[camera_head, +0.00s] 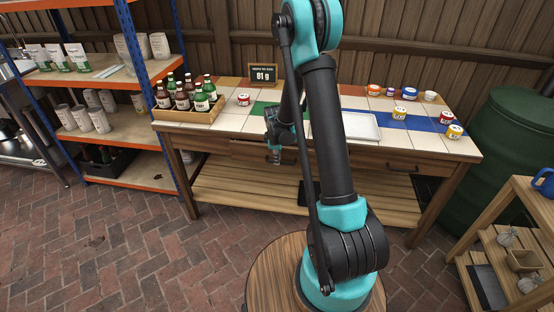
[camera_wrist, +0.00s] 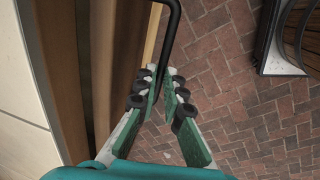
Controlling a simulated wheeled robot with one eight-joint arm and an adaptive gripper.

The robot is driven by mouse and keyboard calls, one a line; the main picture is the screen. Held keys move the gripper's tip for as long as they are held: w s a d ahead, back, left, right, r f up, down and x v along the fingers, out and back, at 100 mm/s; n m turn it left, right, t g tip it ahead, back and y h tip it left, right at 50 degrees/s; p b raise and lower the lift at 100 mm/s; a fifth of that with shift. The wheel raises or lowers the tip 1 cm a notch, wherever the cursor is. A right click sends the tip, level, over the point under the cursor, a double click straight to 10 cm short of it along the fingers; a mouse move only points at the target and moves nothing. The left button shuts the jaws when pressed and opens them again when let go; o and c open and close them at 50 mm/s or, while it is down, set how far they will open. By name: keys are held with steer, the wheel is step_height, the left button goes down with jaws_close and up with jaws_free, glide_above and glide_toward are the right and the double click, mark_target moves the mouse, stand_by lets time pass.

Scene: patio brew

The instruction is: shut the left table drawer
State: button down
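The wooden table (camera_head: 211,139) has a tiled top and stands against the fence. Its left drawer (camera_head: 246,151) is partly hidden behind my arm, and I cannot tell how far out it stands. My gripper (camera_head: 274,158) is at the front of this drawer, below the tabletop edge. In the wrist view my gripper (camera_wrist: 163,82) has its two green finger pads apart. The drawer's black bar handle (camera_wrist: 173,32) runs down to the fingertips and appears to pass between them. I cannot tell whether the pads touch it. The brown wooden front (camera_wrist: 103,50) is left of the handle.
The right drawer handle (camera_head: 401,168) is on the same table. A bottle crate (camera_head: 187,114), a white tray (camera_head: 361,126) and several small jars stand on top. A shelf rack (camera_head: 125,128) is at left, a green barrel (camera_head: 510,140) at right. Brick floor in front is mostly clear.

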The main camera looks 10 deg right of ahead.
stand_by(0.3)
steer(key=shift+w+d, duration=0.2)
steer(key=shift+w, duration=0.5)
steer(key=shift+w+d, duration=0.25)
steer(key=shift+w, duration=0.45)
steer(key=shift+w+d, duration=0.2)
steer(key=shift+w, duration=0.5)
steer(key=c, duration=1.6)
jaws_free()
